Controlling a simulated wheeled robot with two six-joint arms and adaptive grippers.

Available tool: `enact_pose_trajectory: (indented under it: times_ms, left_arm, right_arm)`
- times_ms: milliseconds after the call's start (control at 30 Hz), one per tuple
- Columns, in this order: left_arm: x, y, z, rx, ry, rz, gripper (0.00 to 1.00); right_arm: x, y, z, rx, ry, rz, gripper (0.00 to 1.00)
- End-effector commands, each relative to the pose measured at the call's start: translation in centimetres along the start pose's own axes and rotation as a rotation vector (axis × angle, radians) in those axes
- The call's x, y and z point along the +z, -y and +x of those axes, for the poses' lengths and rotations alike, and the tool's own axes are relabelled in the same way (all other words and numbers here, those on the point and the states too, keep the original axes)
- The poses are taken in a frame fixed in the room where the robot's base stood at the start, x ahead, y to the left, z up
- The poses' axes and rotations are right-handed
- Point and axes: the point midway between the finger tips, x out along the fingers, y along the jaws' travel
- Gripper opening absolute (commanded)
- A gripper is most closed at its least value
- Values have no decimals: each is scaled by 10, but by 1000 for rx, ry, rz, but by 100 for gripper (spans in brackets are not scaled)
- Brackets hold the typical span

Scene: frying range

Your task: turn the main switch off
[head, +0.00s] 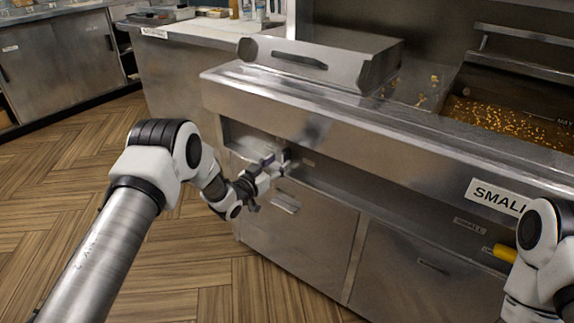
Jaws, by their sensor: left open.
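My left gripper (275,168) is open in front of the recessed panel at the left end of the steel fryer front. A small dark switch-like part (286,157) shows just beyond its fingertips, partly hidden by them. I cannot tell its position or whether the fingers touch it. A small label (308,162), too small to read, sits to its right. My right arm shows at the right edge, but its gripper is out of view.
The fryer's top ledge (330,118) overhangs the recess. Below are steel cabinet doors (300,235) with handles. A yellow handle (503,253) and a "SMALL" sign (497,196) are at right. A steel box-like cover (320,62) sits on top. Wooden floor (60,190) is clear at left.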

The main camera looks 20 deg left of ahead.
Motion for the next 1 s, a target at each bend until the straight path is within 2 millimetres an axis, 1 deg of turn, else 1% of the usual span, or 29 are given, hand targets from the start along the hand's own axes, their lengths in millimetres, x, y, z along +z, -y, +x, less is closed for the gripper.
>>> enact_pose_trajectory:
  times_ms: [33,100,200,300,500,567,600,633,667,1000]
  left_arm:
    - [3,0,10,1,-1,1,48]
    - [3,-1,23,1,-1,1,48]
    - [3,0,36,0,1,0,48]
    - [2,0,42,-1,1,-2,48]
    - [1,0,42,-1,2,-3,48]
    - [1,0,42,-1,2,-3,27]
    - [1,0,42,-1,2,-3,12]
    - [1,0,42,-1,2,-2,2]
    - [1,0,42,-1,2,-2,0]
    - [2,0,42,-1,2,13,0]
  right_arm:
    - [0,0,4,0,0,0,0]
    - [0,0,6,0,1,0,0]
    - [0,0,8,0,1,0,0]
    - [0,0,9,0,1,0,0]
    - [0,0,8,0,1,0,0]
    - [0,0,8,0,1,0,0]
    - [0,0,8,0,1,0,0]
    - [0,0,8,0,1,0,0]
    - [0,0,8,0,1,0,0]
    - [0,0,9,0,1,0,0]
